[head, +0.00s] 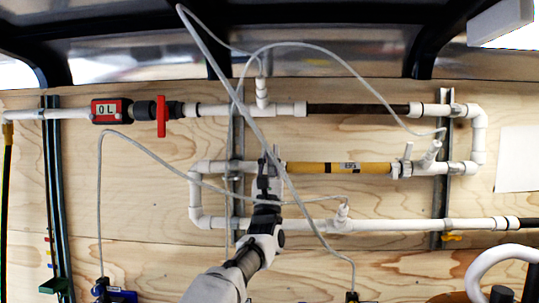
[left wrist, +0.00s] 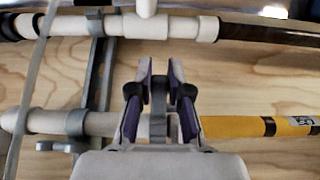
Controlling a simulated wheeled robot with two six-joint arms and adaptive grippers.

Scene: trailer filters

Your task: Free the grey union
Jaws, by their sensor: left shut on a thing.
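The yellow filter tube (head: 338,168) lies level in the middle pipe row, with a white pipe (head: 218,167) to its left. My left gripper (head: 270,163) is at the joint between them and hides most of it. In the left wrist view, my left gripper (left wrist: 160,88) has its two purple-padded fingers on either side of the grey union (left wrist: 157,124) and is shut on it. The union sits in line between the white pipe (left wrist: 95,124) and the yellow tube (left wrist: 240,126). My right gripper is not in view.
An upper pipe row with a dark tube (head: 357,109) runs above, and a lower white pipe (head: 410,225) below. Thin grey hoses (head: 232,85) cross in front near my left arm. A red valve handle (head: 161,116) and red meter (head: 110,110) are at upper left.

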